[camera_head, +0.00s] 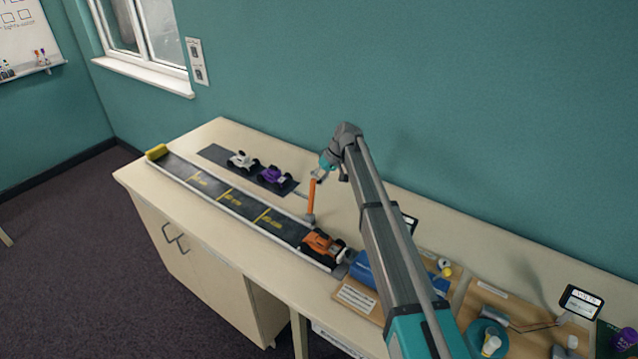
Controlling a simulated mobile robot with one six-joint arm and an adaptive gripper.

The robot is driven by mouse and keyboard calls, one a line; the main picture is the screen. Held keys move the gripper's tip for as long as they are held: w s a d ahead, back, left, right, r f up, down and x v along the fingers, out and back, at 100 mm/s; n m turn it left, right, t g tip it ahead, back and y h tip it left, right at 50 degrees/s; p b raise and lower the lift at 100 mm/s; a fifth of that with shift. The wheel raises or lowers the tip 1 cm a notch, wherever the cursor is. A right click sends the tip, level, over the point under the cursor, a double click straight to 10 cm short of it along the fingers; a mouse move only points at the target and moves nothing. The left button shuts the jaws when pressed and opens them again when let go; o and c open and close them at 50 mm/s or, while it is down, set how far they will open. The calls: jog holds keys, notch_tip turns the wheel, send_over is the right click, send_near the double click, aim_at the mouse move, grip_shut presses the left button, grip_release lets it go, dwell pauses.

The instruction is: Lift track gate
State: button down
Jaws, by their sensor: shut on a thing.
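The track gate (311,196) shows as an upright orange bar on a small grey base at the far edge of the track. My gripper (318,174) is at the bar's top end and is shut on it. The jaws are small in view, so the exact grip is unclear. The dark track (228,199) has yellow marks and pale side rails. An orange toy car (320,246) sits on the track's near right end, to the right of the gate. The bar stands up rather than lying across the lane.
A white car (242,161) and a purple car (274,176) stand on a dark strip behind the track. A yellow block (157,152) closes the track's far left end. A blue box (362,270), trays and a small display crowd the right side, partly behind my arm.

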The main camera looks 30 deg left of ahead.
jog(key=shift+w+d+f, duration=0.2)
jog(key=shift+w+d, duration=0.3)
jog(key=shift+d, duration=0.05)
jog(key=c, duration=0.7)
grip_release()
jog(key=shift+o, duration=1.2)
jog(key=shift+w+f, duration=0.1)
jog(key=shift+a, duration=0.15)
jog(key=shift+w, duration=0.1)
